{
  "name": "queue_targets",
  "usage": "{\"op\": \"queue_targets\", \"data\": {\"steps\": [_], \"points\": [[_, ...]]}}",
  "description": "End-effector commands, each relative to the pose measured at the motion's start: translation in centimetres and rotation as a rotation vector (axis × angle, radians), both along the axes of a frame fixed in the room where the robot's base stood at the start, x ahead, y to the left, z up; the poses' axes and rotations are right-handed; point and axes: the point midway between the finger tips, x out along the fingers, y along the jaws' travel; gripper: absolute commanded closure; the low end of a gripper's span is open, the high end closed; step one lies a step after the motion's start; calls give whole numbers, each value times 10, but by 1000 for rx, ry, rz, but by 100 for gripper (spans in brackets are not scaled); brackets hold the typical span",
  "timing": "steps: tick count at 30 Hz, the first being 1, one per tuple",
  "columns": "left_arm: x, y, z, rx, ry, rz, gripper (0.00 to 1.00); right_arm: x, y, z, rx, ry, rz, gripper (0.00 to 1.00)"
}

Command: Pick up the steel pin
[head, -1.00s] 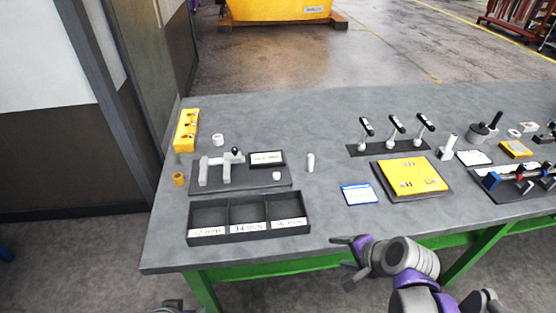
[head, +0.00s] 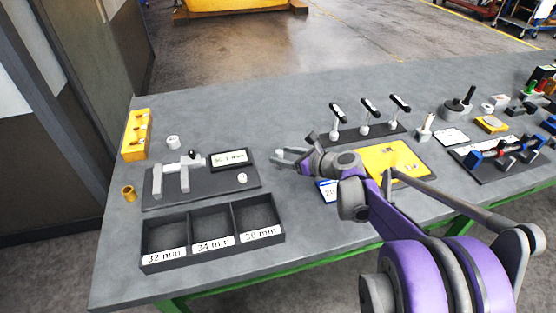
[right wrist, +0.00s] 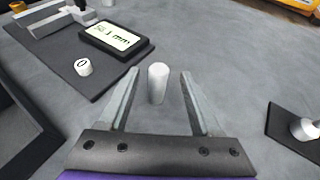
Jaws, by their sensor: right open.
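The steel pin (right wrist: 158,83) is a pale, short cylinder on the grey table in the right wrist view. It shows between the two fingers of my right gripper (right wrist: 160,76), with a gap on each side. My right gripper (head: 287,157) is open and empty. In the head view it reaches low over the table, just right of the small display, and I cannot make out the pin clearly there. My left gripper is not in view.
Left of the gripper are a dark measuring board (head: 206,193) with a display (head: 229,159), and a three-compartment tray (head: 212,209). A rack of three black-handled tools (head: 366,135) stands behind right. A yellow plate (head: 390,158) lies partly behind my arm.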

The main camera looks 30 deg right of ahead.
Motion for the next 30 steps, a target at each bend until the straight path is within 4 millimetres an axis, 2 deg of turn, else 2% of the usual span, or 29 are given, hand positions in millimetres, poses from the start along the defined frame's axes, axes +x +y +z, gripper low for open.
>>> {"op": "queue_targets", "data": {"steps": [12, 20, 30], "points": [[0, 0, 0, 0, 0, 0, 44, 41, 16, -26, -3, 0, 2, 35], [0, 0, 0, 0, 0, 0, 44, 43, 16, -27, -3, 0, 1, 35], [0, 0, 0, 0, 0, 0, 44, 43, 16, -26, -3, 0, 1, 94]]}}
